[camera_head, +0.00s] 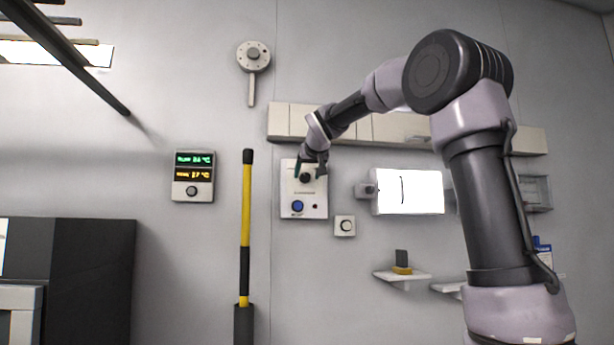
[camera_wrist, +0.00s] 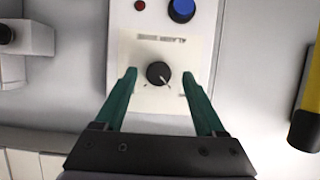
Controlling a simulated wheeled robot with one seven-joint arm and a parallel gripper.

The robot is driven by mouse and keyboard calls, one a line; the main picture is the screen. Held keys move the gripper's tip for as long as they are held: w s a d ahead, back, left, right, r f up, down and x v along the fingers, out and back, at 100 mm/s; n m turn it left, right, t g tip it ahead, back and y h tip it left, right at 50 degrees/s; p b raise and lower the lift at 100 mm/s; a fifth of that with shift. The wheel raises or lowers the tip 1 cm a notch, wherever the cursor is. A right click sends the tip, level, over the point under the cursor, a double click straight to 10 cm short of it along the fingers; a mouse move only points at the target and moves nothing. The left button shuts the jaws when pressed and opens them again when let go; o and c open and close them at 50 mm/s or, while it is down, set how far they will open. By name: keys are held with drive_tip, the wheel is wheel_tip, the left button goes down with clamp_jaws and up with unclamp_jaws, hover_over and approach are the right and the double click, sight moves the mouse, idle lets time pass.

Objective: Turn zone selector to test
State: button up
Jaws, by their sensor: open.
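The zone selector is a dark round knob (camera_wrist: 159,74) with a light pointer line, on a white wall panel (camera_wrist: 178,102). In the wrist view the pointer slants toward the lower right; the small lettering on the panel is too blurred to read. My gripper (camera_wrist: 159,80) is open, with one green finger on each side of the knob and a visible gap to it on both sides. In the head view my gripper (camera_head: 311,172) is at the upper part of the panel (camera_head: 311,210), with the dark knob (camera_head: 305,178) showing between the fingers.
The panel also has a blue button (camera_head: 298,206) and a small red light (camera_head: 315,207). A small box with a round knob (camera_head: 345,226) is at its lower right. A yellow and black pole (camera_head: 246,205) stands to its left, and a cabinet row (camera_head: 385,128) is above.

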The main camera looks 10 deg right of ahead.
drive_tip(key=shift+w+f, duration=0.2)
drive_tip(key=shift+w, duration=0.3)
clamp_jaws()
drive_tip(key=shift+d, duration=0.1)
